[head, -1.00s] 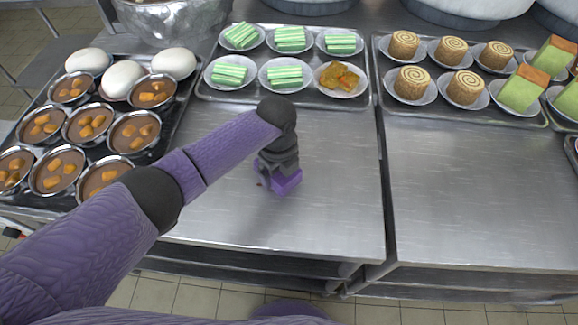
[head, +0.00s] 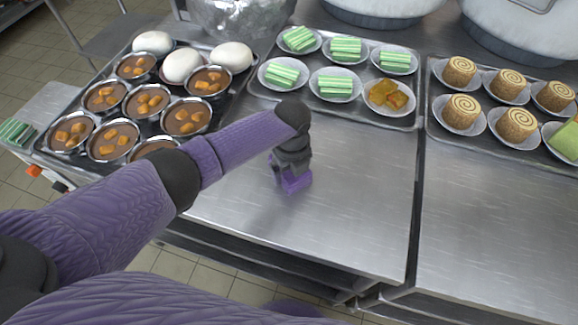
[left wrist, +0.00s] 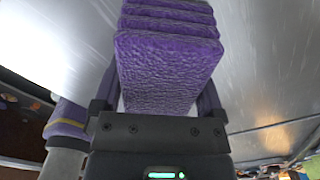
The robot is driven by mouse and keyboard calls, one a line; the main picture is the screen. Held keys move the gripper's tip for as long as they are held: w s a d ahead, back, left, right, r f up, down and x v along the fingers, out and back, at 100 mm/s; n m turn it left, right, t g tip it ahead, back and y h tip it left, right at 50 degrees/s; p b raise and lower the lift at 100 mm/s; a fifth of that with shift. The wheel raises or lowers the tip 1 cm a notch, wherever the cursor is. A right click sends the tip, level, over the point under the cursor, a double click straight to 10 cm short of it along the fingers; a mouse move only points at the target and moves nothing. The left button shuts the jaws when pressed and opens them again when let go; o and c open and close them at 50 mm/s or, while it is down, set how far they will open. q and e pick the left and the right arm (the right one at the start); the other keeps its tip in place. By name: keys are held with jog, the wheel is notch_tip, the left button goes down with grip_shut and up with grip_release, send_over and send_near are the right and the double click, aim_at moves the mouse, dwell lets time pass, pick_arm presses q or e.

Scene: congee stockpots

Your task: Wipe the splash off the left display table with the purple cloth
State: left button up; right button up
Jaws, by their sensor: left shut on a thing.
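My left gripper (head: 289,168) is shut on the purple cloth (head: 296,184), low over the bare front part of the left display table (head: 345,215). The cloth appears to touch the steel top, though the contact is partly hidden. In the left wrist view the cloth (left wrist: 165,72) is a thick, folded, textured pad between the fingers. I cannot make out the splash now; the cloth, gripper and forearm cover part of the table. My right gripper is not in view.
A tray (head: 262,92) of green striped cakes stands behind the gripper. A tray of brown-filled bowls (head: 187,118) and white buns (head: 230,56) is at left, near my forearm. Rolled cakes (head: 462,112) sit on the right table (head: 490,215). Steel right of the cloth is clear.

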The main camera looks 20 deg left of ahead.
aim_at(332, 188)
pick_arm(q)
jog(key=shift+d, duration=1.25)
jog(key=d+b, duration=0.1)
jog(key=d, duration=0.2)
jog(key=shift+s+d+f, duration=0.1)
jog(key=shift+f, duration=0.05)
jog(key=shift+s+d+b, duration=0.1)
jog(key=shift+d+b, duration=0.45)
jog(key=shift+d, duration=1.3)
jog(key=shift+r, duration=0.3)
jog(key=shift+a+p, duration=1)
jog(key=shift+a, duration=0.65)
jog(key=shift+a+f+p, duration=0.15)
jog(key=shift+a+p, duration=0.1)
jog(key=shift+a, duration=0.8)
jog(key=shift+a+f+p, duration=0.15)
jog(key=shift+a+p, duration=0.1)
jog(key=shift+a, duration=0.8)
jog(key=shift+a+p, duration=0.4)
jog(key=shift+a, duration=1.25)
jog(key=shift+r, duration=0.1)
